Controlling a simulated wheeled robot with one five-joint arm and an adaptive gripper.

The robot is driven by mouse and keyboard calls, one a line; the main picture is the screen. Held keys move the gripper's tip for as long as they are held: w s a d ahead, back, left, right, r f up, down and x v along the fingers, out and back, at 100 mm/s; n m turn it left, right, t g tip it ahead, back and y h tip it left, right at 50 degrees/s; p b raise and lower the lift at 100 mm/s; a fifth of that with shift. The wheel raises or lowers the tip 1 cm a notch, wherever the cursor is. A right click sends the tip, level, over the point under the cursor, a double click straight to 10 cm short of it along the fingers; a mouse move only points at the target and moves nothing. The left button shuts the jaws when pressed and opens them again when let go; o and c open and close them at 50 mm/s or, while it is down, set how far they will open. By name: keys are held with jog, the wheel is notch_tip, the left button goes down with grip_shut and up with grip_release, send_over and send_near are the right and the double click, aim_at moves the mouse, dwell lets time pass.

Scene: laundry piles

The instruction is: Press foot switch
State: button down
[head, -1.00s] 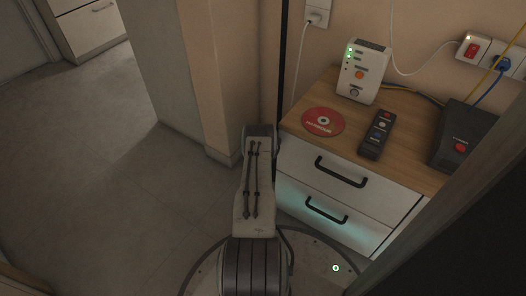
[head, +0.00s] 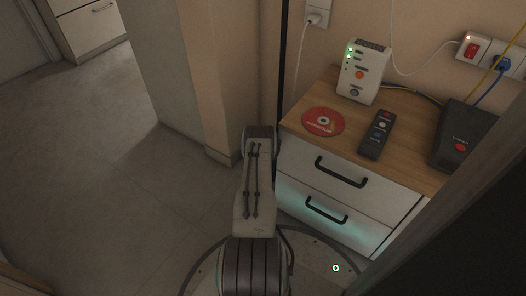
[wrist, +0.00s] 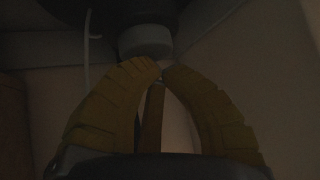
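No foot switch can be made out for certain in either view. In the dim wrist view, a pale grey rounded piece (wrist: 146,40) sits just beyond my fingertips, below a dark rounded shape. I cannot tell whether it is the switch. My gripper (wrist: 162,69) has two yellow ribbed fingers whose tips come together with almost no gap. Nothing is clearly held between them. A narrow brown strip shows behind the fingers. In the head view my arm reaches forward and down beside the drawer unit, and my gripper is hidden.
The white drawer unit (head: 318,166) stands at the right, with a red disc (head: 323,121), a remote (head: 376,135), a white box (head: 363,71) and a black router (head: 461,136) on top. A wall corner is ahead. Open floor (head: 90,190) lies left. A pale cable (wrist: 88,45) hangs in the wrist view.

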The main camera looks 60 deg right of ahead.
jog(key=shift+f, duration=0.25)
jog(key=shift+r, duration=0.4)
dwell(0.5)
jog(key=shift+r+p, duration=2.35)
jog(key=shift+r, duration=0.75)
jog(key=shift+f, duration=0.1)
